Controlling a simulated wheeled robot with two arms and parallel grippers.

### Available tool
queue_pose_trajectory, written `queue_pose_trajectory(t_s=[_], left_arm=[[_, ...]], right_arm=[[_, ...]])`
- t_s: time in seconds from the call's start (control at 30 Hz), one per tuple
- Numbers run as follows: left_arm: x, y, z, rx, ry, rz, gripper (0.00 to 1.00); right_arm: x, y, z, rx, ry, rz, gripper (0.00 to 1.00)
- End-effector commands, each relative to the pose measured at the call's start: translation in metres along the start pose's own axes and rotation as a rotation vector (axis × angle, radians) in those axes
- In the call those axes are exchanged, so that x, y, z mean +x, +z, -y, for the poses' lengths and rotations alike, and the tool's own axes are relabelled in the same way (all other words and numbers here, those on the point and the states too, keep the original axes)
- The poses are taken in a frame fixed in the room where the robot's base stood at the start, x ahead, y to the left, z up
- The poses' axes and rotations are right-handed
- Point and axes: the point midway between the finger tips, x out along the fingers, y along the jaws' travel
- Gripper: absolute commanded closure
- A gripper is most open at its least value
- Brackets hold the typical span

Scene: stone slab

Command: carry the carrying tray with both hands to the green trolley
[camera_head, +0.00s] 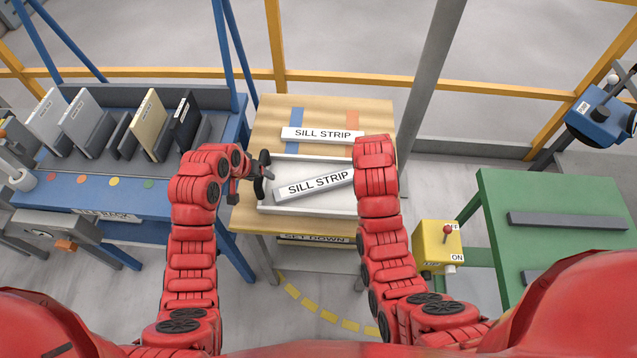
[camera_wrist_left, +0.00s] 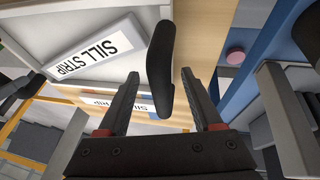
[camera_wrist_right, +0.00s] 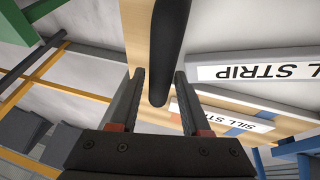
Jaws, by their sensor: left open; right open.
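The white carrying tray (camera_head: 305,211) stands on the wooden table, with a sill strip (camera_head: 315,170) lying slantwise in it. Its black left handle (camera_head: 259,180) shows at the left end; the right end is hidden behind my right arm. My left gripper (camera_head: 266,178) is open at that handle; in the left wrist view the handle (camera_wrist_left: 161,60) lies between the open fingers. My right gripper (camera_wrist_right: 159,74) is open, with the other black handle (camera_wrist_right: 168,45) between its fingers; the head view hides it. The green trolley (camera_head: 550,190) stands at the right.
A second sill strip (camera_head: 320,135) lies at the back of the wooden table (camera_head: 262,130). A blue rack (camera_head: 110,193) with upright panels stands left. A yellow switch box (camera_head: 437,247) sits beside the trolley, which bears dark grey bars (camera_head: 567,222). A yellow rail (camera_head: 340,77) runs behind.

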Motion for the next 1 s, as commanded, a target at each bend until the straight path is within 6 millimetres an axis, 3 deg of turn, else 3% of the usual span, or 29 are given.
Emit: queue_pose_trajectory(t_s=[0.23,0.67,0.9,1.0], left_arm=[[0.029,0.001,0.000,-0.001,0.000,0.003,0.33],[0.035,0.000,0.000,0.000,-0.001,-0.002,0.35],[0.035,0.000,0.000,-0.001,-0.001,-0.001,0.78],[0.035,0.000,0.001,-0.001,-0.001,-0.001,0.96]], right_arm=[[0.028,-0.002,-0.001,0.002,0.001,-0.004,0.53],[0.035,-0.001,0.000,0.001,0.000,-0.002,0.55],[0.035,-0.001,-0.001,0.000,0.001,-0.003,0.98],[0.035,-0.001,-0.001,0.001,0.002,-0.003,1.00]])
